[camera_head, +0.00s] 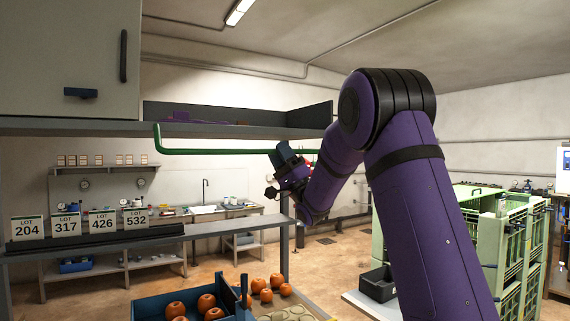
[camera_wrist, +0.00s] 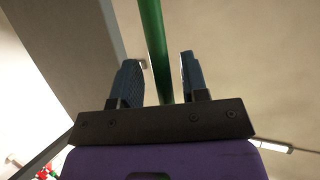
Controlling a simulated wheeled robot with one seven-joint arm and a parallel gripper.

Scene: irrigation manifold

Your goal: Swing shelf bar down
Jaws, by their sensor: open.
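The green shelf bar (camera_head: 210,151) hangs just under the front edge of the grey overhead shelf (camera_head: 100,127). Its left end bends up to the shelf, and its long part runs level to the right, passing behind my arm. My gripper (camera_head: 284,152) is raised at the right part of the bar. In the wrist view the bar (camera_wrist: 152,35) runs between the two blue fingers of my gripper (camera_wrist: 158,72), with a gap on both sides. The jaws are open, and no finger visibly touches the bar. The bar's right end is hidden in the head view.
A dark tray (camera_head: 240,117) lies on the shelf, below a closed cabinet (camera_head: 65,60). Lot signs (camera_head: 104,221) stand on a lower ledge to the left. A blue crate (camera_head: 190,300) with orange fruit is below. Green crates (camera_head: 490,240) stand at right.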

